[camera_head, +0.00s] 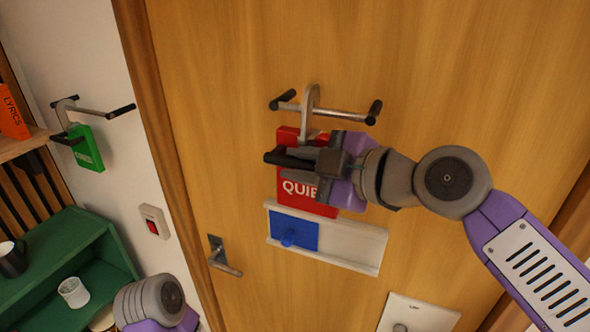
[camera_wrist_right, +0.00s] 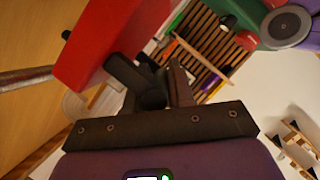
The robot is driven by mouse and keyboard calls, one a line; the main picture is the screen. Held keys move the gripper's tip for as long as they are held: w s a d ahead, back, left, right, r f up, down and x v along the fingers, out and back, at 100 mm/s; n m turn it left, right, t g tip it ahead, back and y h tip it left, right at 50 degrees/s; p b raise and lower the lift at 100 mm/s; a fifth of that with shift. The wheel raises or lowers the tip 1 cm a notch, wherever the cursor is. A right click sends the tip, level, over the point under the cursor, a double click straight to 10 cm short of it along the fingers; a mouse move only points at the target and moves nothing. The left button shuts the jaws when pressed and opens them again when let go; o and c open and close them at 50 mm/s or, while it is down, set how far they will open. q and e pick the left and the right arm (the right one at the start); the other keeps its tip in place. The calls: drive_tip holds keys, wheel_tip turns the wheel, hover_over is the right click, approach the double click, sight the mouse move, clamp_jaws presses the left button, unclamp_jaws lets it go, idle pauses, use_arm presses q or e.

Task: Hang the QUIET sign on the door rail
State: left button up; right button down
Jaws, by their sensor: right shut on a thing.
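The red QUIET sign (camera_head: 288,187) is upright in front of the wooden door in the head view, its right part hidden behind my right gripper. It also shows large in the right wrist view (camera_wrist_right: 100,40). Its grey hook (camera_head: 312,93) rises to the door rail (camera_head: 345,111), a metal bar with black ends. The hook's top appears to loop over the bar; whether it bears on it I cannot tell. My right gripper (camera_head: 296,160) is shut on the sign at its dark handle. My left gripper is out of view.
A sliding panel with a blue tab (camera_head: 292,232) is below the sign, with a door handle (camera_head: 224,257) lower left. A green sign (camera_head: 87,148) hangs from another rail on the left wall. A green shelf (camera_head: 60,240) holds cups. The door above the rail is clear.

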drive_tip(key=shift+w+d+f+b, duration=0.3)
drive_tip(key=shift+w+f, duration=0.15)
drive_tip(key=shift+w, duration=0.25)
drive_tip(key=shift+w+d+f+b, duration=0.15)
drive_tip(key=shift+w+f+b, duration=0.15)
drive_tip(key=shift+w+f, duration=0.35)
drive_tip(key=shift+w+d+f+b, duration=0.25)
drive_tip(key=shift+w+f+b, duration=0.05)
drive_tip(key=shift+w, duration=0.5)
